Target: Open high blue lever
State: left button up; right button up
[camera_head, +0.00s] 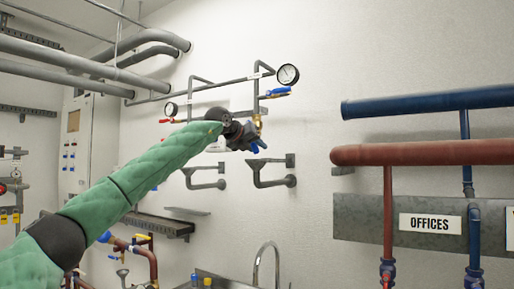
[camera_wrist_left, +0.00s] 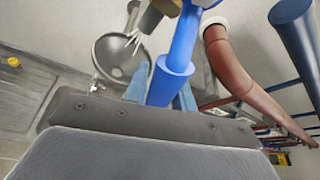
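A high blue lever (camera_head: 278,91) sits on the wall piping just below the right gauge, roughly level. My left gripper (camera_head: 256,146) is at the wall below it, beside a brass fitting (camera_head: 258,121). Blue parts show at its tip; I cannot tell finger from handle there. In the left wrist view a blue handle (camera_wrist_left: 170,80) reaches between the two light blue fingertips of my left gripper (camera_wrist_left: 161,92). The fingers stand apart around it; firm contact on both sides is not visible. My right gripper is out of view.
A red lever (camera_head: 166,121) sits below the left gauge (camera_head: 171,109). Grey brackets (camera_head: 273,182) are below my gripper. A blue pipe (camera_head: 425,103) and a red pipe (camera_head: 425,152) run along the right wall. A faucet (camera_head: 266,262) stands at the bottom.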

pick_arm(q)
jog(key=o, duration=0.3)
jog(key=shift+f, duration=0.15)
jog(key=shift+o, duration=0.2)
jog(key=shift+w, duration=0.1)
jog(key=shift+a, duration=0.1)
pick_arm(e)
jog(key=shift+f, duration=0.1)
pick_arm(q)
jog(key=shift+s+a+r, duration=0.15)
jog(key=shift+s+r, duration=0.05)
jog(key=shift+s, duration=0.05)
jog(key=b+v, duration=0.3)
jog(key=v, duration=0.4)
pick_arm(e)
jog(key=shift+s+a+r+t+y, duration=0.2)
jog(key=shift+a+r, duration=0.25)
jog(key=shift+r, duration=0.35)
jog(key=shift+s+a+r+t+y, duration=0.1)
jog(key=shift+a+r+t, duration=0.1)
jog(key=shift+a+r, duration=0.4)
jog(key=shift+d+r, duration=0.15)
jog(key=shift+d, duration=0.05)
